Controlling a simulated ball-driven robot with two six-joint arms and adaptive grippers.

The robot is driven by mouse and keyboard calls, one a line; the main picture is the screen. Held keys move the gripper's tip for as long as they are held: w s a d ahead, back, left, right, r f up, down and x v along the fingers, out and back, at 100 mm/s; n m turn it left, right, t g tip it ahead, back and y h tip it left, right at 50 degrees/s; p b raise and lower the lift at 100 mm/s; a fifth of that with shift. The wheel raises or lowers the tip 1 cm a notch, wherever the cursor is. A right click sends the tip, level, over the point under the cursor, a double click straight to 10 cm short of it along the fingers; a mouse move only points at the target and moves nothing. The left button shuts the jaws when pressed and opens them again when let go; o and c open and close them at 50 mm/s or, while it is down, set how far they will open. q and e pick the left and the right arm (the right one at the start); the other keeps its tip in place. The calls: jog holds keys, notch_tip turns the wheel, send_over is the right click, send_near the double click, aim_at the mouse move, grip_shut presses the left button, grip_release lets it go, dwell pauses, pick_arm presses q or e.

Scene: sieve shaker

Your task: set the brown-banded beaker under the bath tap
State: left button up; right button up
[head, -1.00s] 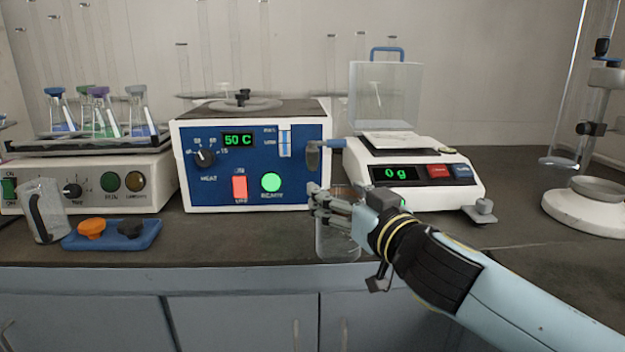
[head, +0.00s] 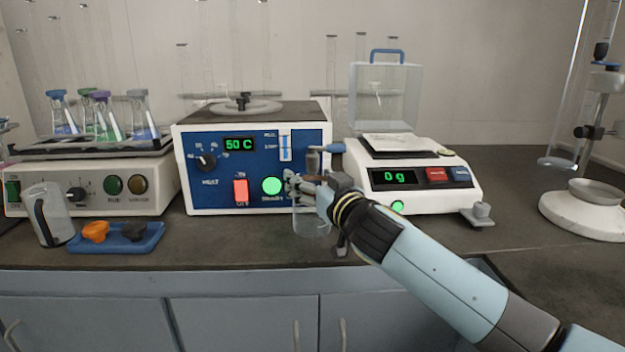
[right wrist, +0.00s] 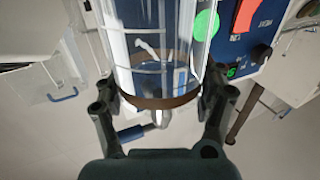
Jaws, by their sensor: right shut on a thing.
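The clear beaker (head: 311,222) stands upright in front of the water bath's right end. Its brown band (right wrist: 160,101) shows in the right wrist view, near the rim. My right gripper (head: 305,187) is shut around the beaker's upper part, with a finger on each side in the wrist view. The bath tap (head: 313,160), with a blue handle (head: 331,148), sticks out just above the gripper; it also shows beside the beaker rim in the wrist view (right wrist: 130,133). I cannot tell whether the beaker's base touches the bench. My left gripper is out of view.
The bath (head: 183,160) reads 50 C. A balance (head: 430,202) stands close on the right. A shaker with flasks (head: 90,178), a grey jug (head: 50,215) and a blue tray (head: 80,244) are on the left. The bench (head: 240,240) between tray and beaker is clear.

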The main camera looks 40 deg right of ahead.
jog(key=o, duration=1.7)
jog(key=shift+r, duration=0.1)
jog(key=s+b, duration=0.1)
jog(key=s, duration=0.3)
jog(key=s+a, duration=0.1)
jog(key=s, duration=0.3)
jog(key=s+b, duration=0.1)
jog(key=s, duration=0.3)
jog(key=shift+a+b, duration=0.3)
jog(key=shift+a, duration=0.1)
